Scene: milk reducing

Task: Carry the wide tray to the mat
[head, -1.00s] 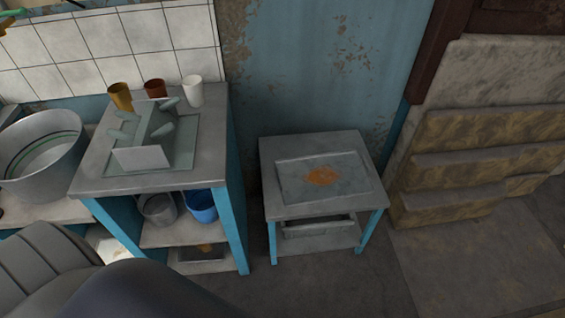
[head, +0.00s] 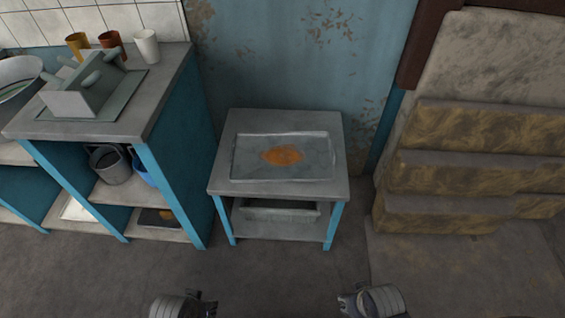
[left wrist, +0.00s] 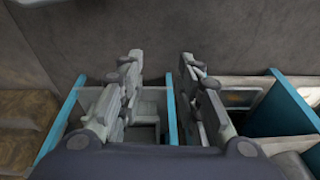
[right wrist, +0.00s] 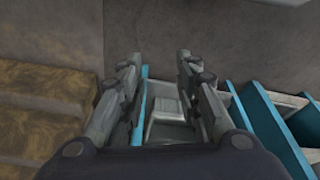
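A wide, shallow grey rectangular tray (head: 240,170) lies flat on the top of a low blue-legged table (head: 220,183). An orange patch (head: 283,155) shows in its middle. A flat grey-green sheet (head: 117,107), perhaps the mat, lies on the left counter under a grey-green handled block (head: 85,93). My left gripper (head: 213,303) and right gripper (head: 343,303) are at the bottom edge of the head view, apart from the table. The left wrist view shows the left fingers (left wrist: 160,65) spread and empty. The right wrist view shows the right fingers (right wrist: 158,63) spread and empty.
A grey container (head: 280,210) sits on the table's lower shelf. The counter (head: 165,85) at left bears several cups (head: 147,46). Stone steps (head: 450,175) rise at right, close to the table. The floor (head: 280,275) before the table is clear.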

